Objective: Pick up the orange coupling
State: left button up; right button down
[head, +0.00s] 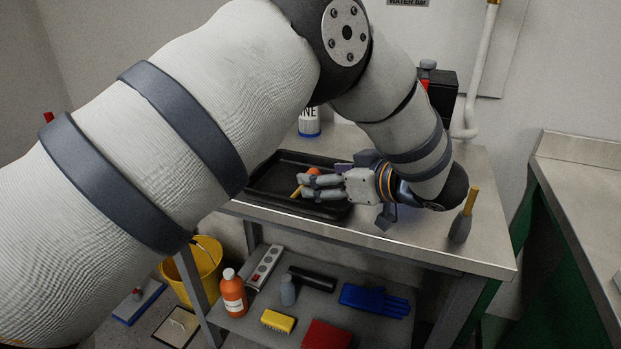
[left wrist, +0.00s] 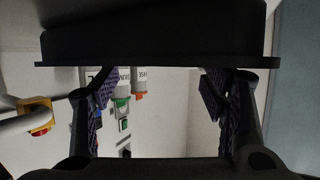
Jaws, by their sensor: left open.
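A small orange piece, which looks like the orange coupling (head: 313,172), shows at the black tray (head: 275,185) on the metal bench, partly hidden by my left gripper. My left gripper (head: 307,187) lies low over the tray, fingers pointing left, right beside the orange piece. I cannot tell whether it touches the piece or whether the piece lies between the fingers. In the left wrist view the fingers (left wrist: 157,95) are spread apart. A large black shape fills the top there, and no orange coupling can be made out between the fingers. My right gripper is not in view.
A yellow-handled tool (head: 470,202) stands at the bench's right side. A white bottle with a blue base (head: 309,122) stands behind the tray. A black device (head: 441,90) is at the back. The lower shelf holds an orange bottle (head: 233,293) and blue gloves (head: 375,300).

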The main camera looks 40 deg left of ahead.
aim_at(297, 193)
pick_arm(q)
jog(key=x, duration=0.3)
jog(key=shift+a+r, duration=0.15)
jog(key=shift+a, duration=0.25)
jog(key=shift+d, duration=0.1)
jog(key=c, duration=1.2)
